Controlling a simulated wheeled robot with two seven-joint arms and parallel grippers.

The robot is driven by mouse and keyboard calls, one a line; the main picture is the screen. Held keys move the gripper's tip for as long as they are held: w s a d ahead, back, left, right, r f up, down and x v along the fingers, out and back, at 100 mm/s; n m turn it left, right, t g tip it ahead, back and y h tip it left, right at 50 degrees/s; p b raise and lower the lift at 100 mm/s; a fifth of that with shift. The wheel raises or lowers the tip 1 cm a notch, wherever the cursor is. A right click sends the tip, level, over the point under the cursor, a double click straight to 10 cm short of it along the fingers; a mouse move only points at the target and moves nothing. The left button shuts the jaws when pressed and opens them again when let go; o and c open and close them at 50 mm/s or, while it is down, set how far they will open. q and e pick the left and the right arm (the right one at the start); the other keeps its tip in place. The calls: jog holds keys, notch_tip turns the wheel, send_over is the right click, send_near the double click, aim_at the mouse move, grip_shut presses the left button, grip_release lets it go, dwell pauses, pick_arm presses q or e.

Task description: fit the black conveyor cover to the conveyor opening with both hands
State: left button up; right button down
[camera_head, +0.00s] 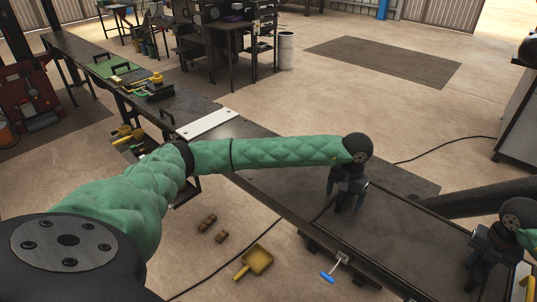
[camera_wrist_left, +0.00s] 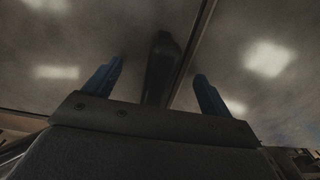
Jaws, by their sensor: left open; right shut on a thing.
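The black conveyor cover (camera_head: 395,243) appears as a dark flat panel with a raised rim at the right end of the long bench in the head view. My left gripper (camera_head: 345,205) points down over its left part, with its fingers apart. In the left wrist view, a dark bar like a handle (camera_wrist_left: 160,68) stands between the two blue fingers of my left gripper (camera_wrist_left: 158,85), with gaps on both sides. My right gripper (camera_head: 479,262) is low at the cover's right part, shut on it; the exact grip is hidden. The conveyor opening cannot be made out.
A white plate (camera_head: 207,123) lies on the bench further left, with tools beyond it. A blue-handled screw clamp (camera_head: 334,268) sticks out from the bench's front edge. A yellow dustpan (camera_head: 255,261) and brown blocks (camera_head: 213,228) lie on the floor.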

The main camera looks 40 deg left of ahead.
pick_arm(q)
jog(key=shift+o, duration=0.4)
jog(key=shift+d+r, duration=0.2)
jog(key=shift+r, duration=3.55)
pick_arm(e)
jog(key=shift+a, duration=0.1)
jog(key=c, duration=1)
grip_release()
jog(key=o, duration=0.4)
jog(key=shift+c, duration=0.2)
pick_arm(q)
jog(key=shift+a, duration=0.15)
pick_arm(e)
jog(key=shift+a, duration=0.1)
jog(key=shift+d, duration=0.2)
jog(key=shift+w, duration=0.1)
